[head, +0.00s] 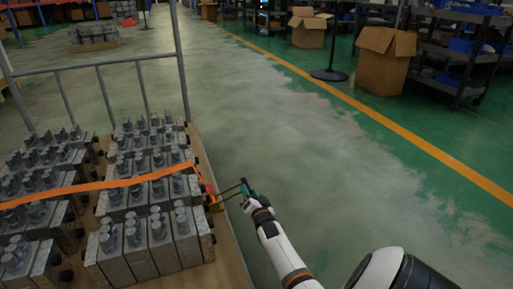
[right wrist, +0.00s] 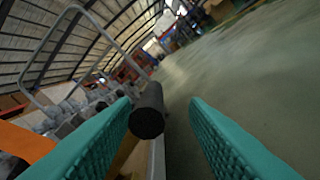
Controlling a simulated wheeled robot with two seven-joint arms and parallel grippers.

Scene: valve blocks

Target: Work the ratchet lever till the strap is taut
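The orange strap (head: 110,184) runs over the valve blocks and bends down at their right edge to the ratchet (head: 213,201). The ratchet's lever (head: 230,191) sticks out to the right, towards my right gripper (head: 246,187). In the right wrist view the teal fingers of the right gripper (right wrist: 165,125) stand apart. The lever's dark round handle (right wrist: 147,112) shows near the left finger, with a clear gap to the right finger. A piece of the orange strap (right wrist: 25,142) shows at the left there. My left gripper is not in view.
Grey valve blocks (head: 160,235) stand in rows on a pallet (head: 228,250) with a metal rail frame (head: 108,95). The green floor right of the pallet is clear. Cardboard boxes (head: 384,60) and shelving (head: 460,50) stand far back.

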